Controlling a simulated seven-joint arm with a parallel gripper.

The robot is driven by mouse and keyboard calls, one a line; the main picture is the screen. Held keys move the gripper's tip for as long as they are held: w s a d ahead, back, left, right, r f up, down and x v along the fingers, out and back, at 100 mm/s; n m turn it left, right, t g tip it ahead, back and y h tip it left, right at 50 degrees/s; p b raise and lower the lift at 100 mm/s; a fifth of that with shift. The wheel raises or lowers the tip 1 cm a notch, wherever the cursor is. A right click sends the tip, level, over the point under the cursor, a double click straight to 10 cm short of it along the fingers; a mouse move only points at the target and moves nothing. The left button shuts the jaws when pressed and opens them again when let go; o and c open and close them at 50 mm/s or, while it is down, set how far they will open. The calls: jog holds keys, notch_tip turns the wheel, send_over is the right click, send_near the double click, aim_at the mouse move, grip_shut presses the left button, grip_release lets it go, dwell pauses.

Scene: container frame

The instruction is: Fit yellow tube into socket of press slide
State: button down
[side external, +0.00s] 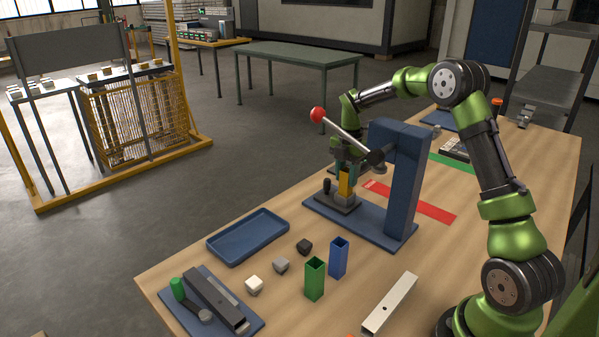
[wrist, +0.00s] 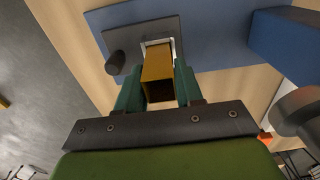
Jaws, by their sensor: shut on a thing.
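The yellow tube (side external: 345,182) stands upright at the press slide in the side view. In the wrist view the yellow tube (wrist: 158,66) sits between the two teal fingers of my gripper (wrist: 160,92), which is shut on it. The tube's far end meets the pale-rimmed socket (wrist: 160,44) on the dark press slide (wrist: 138,38). I cannot tell how deep the tube sits in the socket. In the side view my gripper (side external: 345,168) is partly hidden by the press lever. The slide (side external: 330,203) has a small black knob (side external: 327,186).
The blue press (side external: 402,185) stands close to my gripper, its red-ball lever (side external: 318,114) crossing nearby. A red strip (side external: 425,206) lies behind the press.

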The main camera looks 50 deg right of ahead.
jog(key=shift+f, duration=0.35)
jog(key=c, duration=0.6)
grip_release()
jog(key=shift+c, duration=0.2)
notch_tip(320, 180, up, 17)
jog(key=shift+f, duration=0.1)
